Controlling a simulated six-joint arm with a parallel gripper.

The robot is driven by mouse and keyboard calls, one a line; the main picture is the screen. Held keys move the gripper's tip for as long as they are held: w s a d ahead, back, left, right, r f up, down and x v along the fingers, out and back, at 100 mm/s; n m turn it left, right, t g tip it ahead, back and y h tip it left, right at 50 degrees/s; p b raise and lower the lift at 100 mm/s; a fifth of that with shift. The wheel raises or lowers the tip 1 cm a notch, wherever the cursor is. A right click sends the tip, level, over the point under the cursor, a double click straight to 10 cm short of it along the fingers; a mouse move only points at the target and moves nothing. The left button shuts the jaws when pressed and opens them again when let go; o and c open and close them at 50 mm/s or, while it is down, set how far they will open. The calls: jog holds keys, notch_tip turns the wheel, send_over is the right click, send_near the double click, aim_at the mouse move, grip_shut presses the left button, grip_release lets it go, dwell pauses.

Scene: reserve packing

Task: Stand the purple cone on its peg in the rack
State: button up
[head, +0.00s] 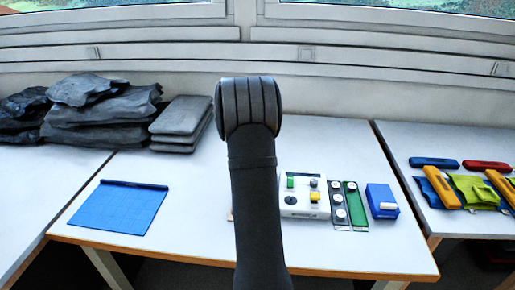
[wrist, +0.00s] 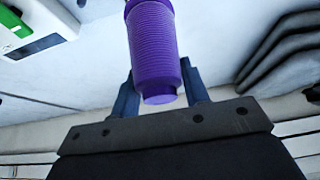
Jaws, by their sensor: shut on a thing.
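The purple cone (wrist: 155,45), a ridged spool-like piece, shows in the wrist view between the two dark blue fingers of my gripper (wrist: 158,80). My gripper is shut on it, and its upper end runs out of the picture. In the head view my own arm hides the gripper and the cone. A white box (head: 289,208) with green, grey and yellow pieces on top stands just right of my arm. A corner of it shows at the upper left of the wrist view (wrist: 48,28). I cannot tell whether it is the rack, and no bare peg shows clearly.
Two narrow strips with round pieces (head: 355,205) and a blue box (head: 382,201) stand right of the white box. A blue mat (head: 118,208) lies at left. Dark folded bags (head: 100,112) and grey pads (head: 180,125) lie at the back left. The table between is clear.

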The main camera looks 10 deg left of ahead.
jog(key=shift+f, duration=2.15)
jog(key=shift+f, duration=2)
dwell(0.5)
jog(key=o, duration=1.6)
jog(key=shift+c, duration=0.2)
notch_tip(320, 180, up, 10)
jog(key=shift+f, duration=0.15)
dwell(0.4)
